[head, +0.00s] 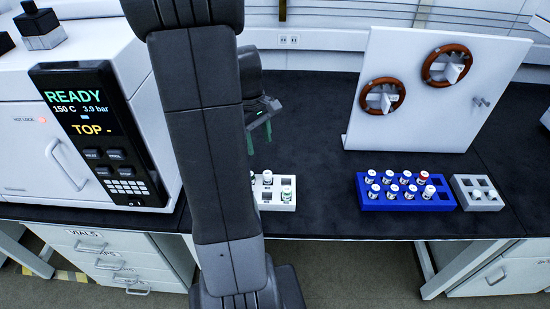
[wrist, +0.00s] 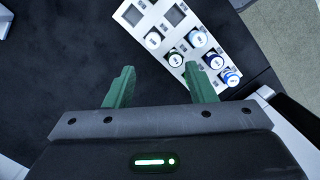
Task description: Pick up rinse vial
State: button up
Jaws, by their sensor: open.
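My gripper (head: 260,137) is open and empty, its green fingers pointing down above the black bench. In the wrist view, my gripper (wrist: 160,68) is at the lower edge of a white rack (wrist: 128,17). The rack holds several vials with white, green and blue caps or markings, such as a white-capped vial (wrist: 153,39) and a blue-marked vial (wrist: 231,77). I cannot read which one is the rinse vial. In the head view my arm partly hides this rack (head: 276,207); a green-marked vial (head: 286,194) shows in it.
A blue rack (head: 405,205) holds several white-capped vials and one red-capped vial. A small grey rack (head: 484,204) sits beside it. Behind stands a white panel (head: 415,125) with two brown rings. A white instrument (head: 110,60) reading READY is at left. The bench between the racks is clear.

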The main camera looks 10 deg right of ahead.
send_over(267, 173)
jog(key=f, duration=0.5)
jog(key=a+f, duration=0.1)
jog(key=f, duration=0.2)
jog(key=shift+w+f, duration=0.1)
jog(key=shift+w, duration=0.1)
jog(key=shift+s+d+f, duration=0.1)
jog(key=shift+d+f, duration=0.1)
jog(key=shift+f, duration=0.7)
jog(key=shift+s+d+f, duration=0.1)
jog(key=shift+d+f, duration=0.05)
jog(key=shift+f, duration=0.75)
jog(key=shift+s+d+f, duration=0.1)
jog(key=shift+d+f, duration=0.1)
jog(key=shift+f, duration=0.7)
jog(key=c, duration=1.1)
